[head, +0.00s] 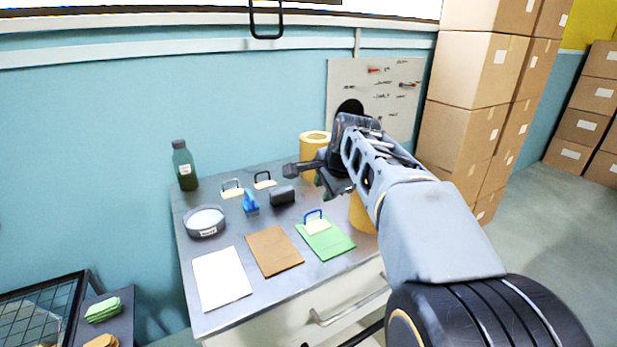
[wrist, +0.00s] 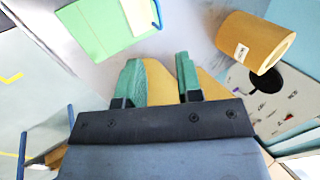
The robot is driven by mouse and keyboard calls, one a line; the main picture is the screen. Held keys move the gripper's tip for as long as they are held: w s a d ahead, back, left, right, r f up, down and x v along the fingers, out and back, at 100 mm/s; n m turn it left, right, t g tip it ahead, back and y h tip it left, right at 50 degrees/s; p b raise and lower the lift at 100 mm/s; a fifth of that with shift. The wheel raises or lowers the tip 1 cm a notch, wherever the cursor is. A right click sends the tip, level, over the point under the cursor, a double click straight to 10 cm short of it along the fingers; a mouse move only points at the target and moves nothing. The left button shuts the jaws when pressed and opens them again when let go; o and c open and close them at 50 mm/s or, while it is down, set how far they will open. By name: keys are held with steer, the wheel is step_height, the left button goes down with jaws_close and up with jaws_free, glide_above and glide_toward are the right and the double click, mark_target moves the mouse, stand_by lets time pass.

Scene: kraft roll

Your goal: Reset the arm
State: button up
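My gripper (head: 322,182) hangs above the right side of the grey table (head: 205,322), at the end of my raised, outstretched arm. In the wrist view its two green fingertips (wrist: 158,80) stand apart with a clear gap, so it is open. A tan roll (wrist: 212,86) shows below and behind the fingers, partly hidden by them. In the head view a tan roll (head: 362,214) shows partly behind my arm. Another tan roll (head: 314,141) stands at the back of the table; a labelled roll also shows in the wrist view (wrist: 250,42).
White (head: 222,278), brown (head: 273,251) and green (head: 328,243) sheets lie along the table front. A round tin (head: 204,222), a blue item (head: 250,202), a dark block (head: 282,195) and a bottle (head: 184,166) stand behind. Box stacks (head: 463,130) rise at right.

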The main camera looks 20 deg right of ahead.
steer(key=s+a+f+n+g+p, duration=0.1)
steer(key=s+a+f+n, duration=0.4)
steer(key=s+f+n, duration=0.2)
steer(key=s+a+f+n+g+p, duration=0.1)
steer(key=s+a+f+n, duration=0.4)
steer(key=s+n, duration=0.4)
steer(key=shift+f+n, duration=0.5)
steer(key=shift+f, duration=0.35)
